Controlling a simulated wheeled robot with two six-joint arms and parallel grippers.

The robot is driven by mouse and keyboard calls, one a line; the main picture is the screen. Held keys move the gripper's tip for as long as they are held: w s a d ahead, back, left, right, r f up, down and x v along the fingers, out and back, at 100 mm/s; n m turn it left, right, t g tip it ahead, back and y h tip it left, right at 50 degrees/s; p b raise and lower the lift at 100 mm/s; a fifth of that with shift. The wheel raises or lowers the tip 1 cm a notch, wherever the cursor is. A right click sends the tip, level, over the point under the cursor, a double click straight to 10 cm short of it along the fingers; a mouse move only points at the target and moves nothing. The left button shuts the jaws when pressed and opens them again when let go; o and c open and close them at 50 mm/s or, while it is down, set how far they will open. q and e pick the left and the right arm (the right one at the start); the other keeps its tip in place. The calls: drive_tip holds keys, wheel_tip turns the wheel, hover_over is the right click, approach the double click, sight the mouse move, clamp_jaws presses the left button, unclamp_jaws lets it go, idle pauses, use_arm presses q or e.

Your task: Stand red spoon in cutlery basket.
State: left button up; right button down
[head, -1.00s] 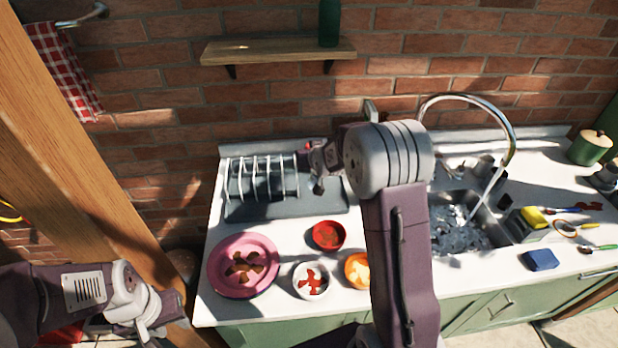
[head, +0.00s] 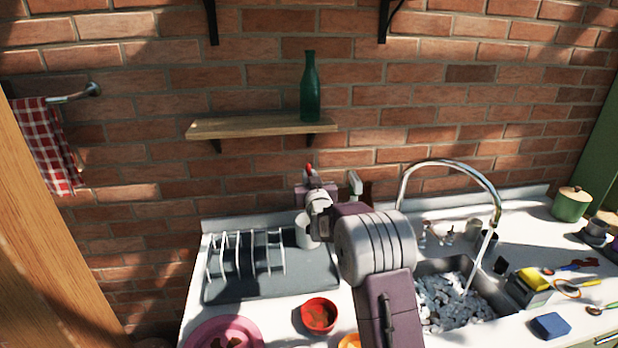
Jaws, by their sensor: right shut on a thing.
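My right gripper (head: 312,190) is above the back of the counter, near the brick wall. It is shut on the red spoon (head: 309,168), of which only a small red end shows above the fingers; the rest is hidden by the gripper. A light grey round container (head: 302,231), which looks like the cutlery basket, stands at the back of the dark drying mat, below the gripper. My wrist hides part of it, and I cannot see its opening clearly. My left gripper is out of view.
A wire dish rack (head: 245,252) stands left on the dark mat (head: 250,290). A wooden shelf (head: 240,127) with a green bottle (head: 310,90) is above the gripper. A red bowl (head: 319,315) is in front; a sink (head: 450,300) with a tall tap (head: 450,163) is right.

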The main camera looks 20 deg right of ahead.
wheel_tip(320, 180, down, 12)
drive_tip(key=b, duration=0.9)
drive_tip(key=shift+b, duration=0.3)
drive_tip(key=c, duration=1.3)
unclamp_jaws()
drive_tip(key=shift+c, duration=0.2)
drive_tip(key=b+v, duration=0.1)
drive_tip(key=v, duration=0.8)
